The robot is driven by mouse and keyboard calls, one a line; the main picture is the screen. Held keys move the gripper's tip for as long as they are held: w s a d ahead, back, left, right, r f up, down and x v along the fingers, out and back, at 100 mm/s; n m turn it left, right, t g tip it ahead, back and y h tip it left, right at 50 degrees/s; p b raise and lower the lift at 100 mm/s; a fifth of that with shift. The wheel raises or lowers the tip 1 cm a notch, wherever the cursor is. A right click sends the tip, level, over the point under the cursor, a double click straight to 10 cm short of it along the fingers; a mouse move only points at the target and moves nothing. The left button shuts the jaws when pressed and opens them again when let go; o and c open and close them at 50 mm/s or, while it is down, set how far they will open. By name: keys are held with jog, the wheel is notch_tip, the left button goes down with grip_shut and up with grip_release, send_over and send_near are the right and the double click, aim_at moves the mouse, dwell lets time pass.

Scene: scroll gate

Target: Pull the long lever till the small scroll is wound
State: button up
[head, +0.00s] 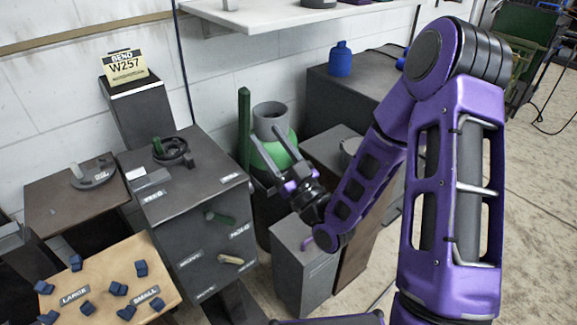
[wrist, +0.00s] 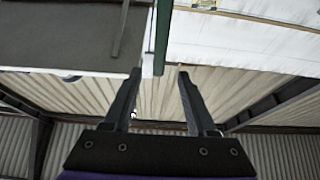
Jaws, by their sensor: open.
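A tall upright green bar (head: 244,130) stands at the back right edge of the grey cabinet; I cannot tell for certain that it is the long lever. It shows in the wrist view as a green strip (wrist: 162,38) that ends between and just beyond the fingertips. My gripper (head: 264,138) is open and empty, its fingers pointing up and left just right of the bar, in front of a grey-and-green vessel. It also shows in the wrist view (wrist: 160,72). I cannot make out a scroll.
The grey cabinet (head: 183,195) bears a round dark fitting (head: 174,153). A wooden board (head: 110,270) with small blue blocks and LARGE and SMALL labels lies at lower left. A grey box (head: 302,265) stands below my wrist. A white shelf (head: 275,12) is above.

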jog(key=v, duration=0.7)
jog(key=shift+s+d, duration=0.2)
jog(key=shift+s, duration=0.1)
jog(key=shift+w+a+f, duration=0.1)
jog(key=shift+w, duration=0.05)
dwell(1.1)
